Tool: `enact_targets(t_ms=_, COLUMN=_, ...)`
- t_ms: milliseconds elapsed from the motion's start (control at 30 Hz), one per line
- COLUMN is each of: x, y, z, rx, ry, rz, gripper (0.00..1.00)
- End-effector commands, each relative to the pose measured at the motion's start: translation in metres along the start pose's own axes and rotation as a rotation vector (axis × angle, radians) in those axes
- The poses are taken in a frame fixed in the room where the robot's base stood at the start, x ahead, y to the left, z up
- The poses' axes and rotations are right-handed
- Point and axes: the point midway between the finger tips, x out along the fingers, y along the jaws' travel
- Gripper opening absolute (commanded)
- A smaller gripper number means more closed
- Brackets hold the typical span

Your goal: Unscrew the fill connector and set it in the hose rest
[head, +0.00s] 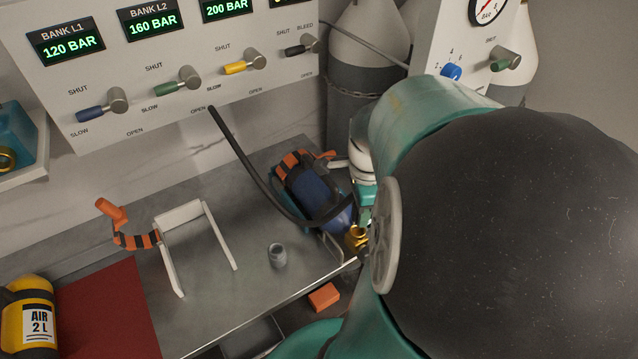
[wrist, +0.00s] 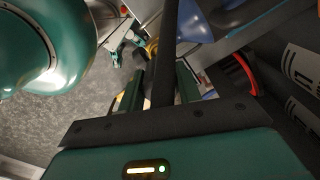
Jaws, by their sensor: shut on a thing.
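A blue cylinder (head: 322,196) lies strapped on the bench, its neck toward the lower right. A brass valve (head: 357,238) shows at its neck. A black hose (head: 243,155) runs from the panel, loops over the bench and reaches the cylinder's neck. My gripper (head: 366,214) is at the neck, mostly hidden behind my arm. In the wrist view the hose (wrist: 169,50) passes between its fingers (wrist: 160,88), which are shut on the fill connector; the connector itself is mostly hidden. A small grey cup-like holder (head: 278,255) stands on the bench; I cannot tell if it is the hose rest.
A yellow cylinder (head: 30,318) and red mat (head: 105,312) are at lower left. The valve panel (head: 150,75) stands behind. An orange block (head: 323,297) lies below the bench edge.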

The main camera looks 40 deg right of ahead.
Motion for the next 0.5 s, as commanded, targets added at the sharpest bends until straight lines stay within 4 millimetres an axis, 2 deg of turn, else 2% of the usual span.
enact_targets(t_ms=500, x=-0.033, y=0.000, z=0.000, rx=0.001, ry=0.000, rz=-0.002, gripper=0.07)
